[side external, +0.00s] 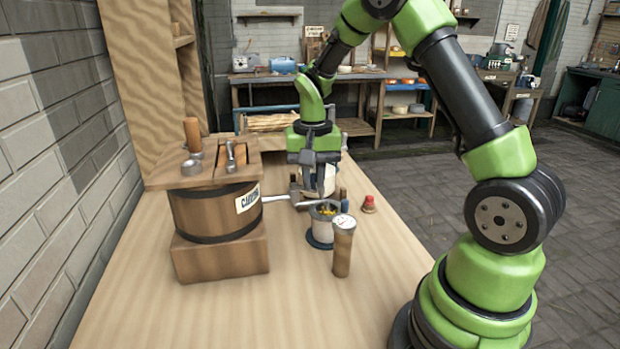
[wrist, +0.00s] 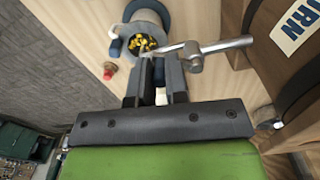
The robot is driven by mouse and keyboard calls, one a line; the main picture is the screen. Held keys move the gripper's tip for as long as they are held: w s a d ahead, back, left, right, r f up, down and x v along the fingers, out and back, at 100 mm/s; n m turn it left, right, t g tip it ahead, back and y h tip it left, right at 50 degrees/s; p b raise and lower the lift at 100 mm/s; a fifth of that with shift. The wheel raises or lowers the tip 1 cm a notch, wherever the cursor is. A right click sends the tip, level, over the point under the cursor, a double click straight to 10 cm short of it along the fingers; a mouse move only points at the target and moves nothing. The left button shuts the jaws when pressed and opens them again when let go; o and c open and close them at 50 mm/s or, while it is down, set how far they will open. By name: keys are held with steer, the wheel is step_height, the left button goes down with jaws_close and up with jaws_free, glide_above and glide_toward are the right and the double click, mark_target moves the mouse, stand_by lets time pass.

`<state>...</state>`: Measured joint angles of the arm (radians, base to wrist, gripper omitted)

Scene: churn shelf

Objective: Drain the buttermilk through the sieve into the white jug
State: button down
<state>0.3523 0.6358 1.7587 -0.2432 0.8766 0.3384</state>
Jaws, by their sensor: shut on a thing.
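The sieve (side external: 327,209) with yellow grains in it sits at the mouth of the pale jug (side external: 320,228), on a dark blue base. In the wrist view the yellow grains (wrist: 144,44) show in the round opening. The wooden churn (side external: 213,213) stands on a block to the left, and a metal tap (side external: 285,198) runs from it towards the jug. My gripper (side external: 316,188) is low beside the jug, shut at the metal tap (wrist: 208,47); its fingertips (wrist: 158,60) partly hide the grip. I cannot see any liquid flowing.
A wooden cylinder with a dial (side external: 343,246) stands close in front of the jug. A small red-topped item (side external: 369,204) is to its right. A white vessel (side external: 328,181) is partly hidden behind my gripper. The table's front is clear; a brick wall bounds the left.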

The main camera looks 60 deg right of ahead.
mark_target(313, 201)
steer(key=n, duration=0.1)
steer(key=d+n, duration=0.1)
steer(key=n, duration=0.1)
steer(key=shift+w+d, duration=0.15)
steer(key=shift+w, duration=0.1)
steer(key=shift+w+d+n, duration=0.15)
steer(key=shift+d+n, duration=0.05)
steer(key=shift+n, duration=0.6)
steer(key=shift+w+d+n, duration=0.15)
steer(key=shift+n, duration=0.65)
steer(key=c, duration=1.1)
jaws_free()
step_height(313, 201, up, 10)
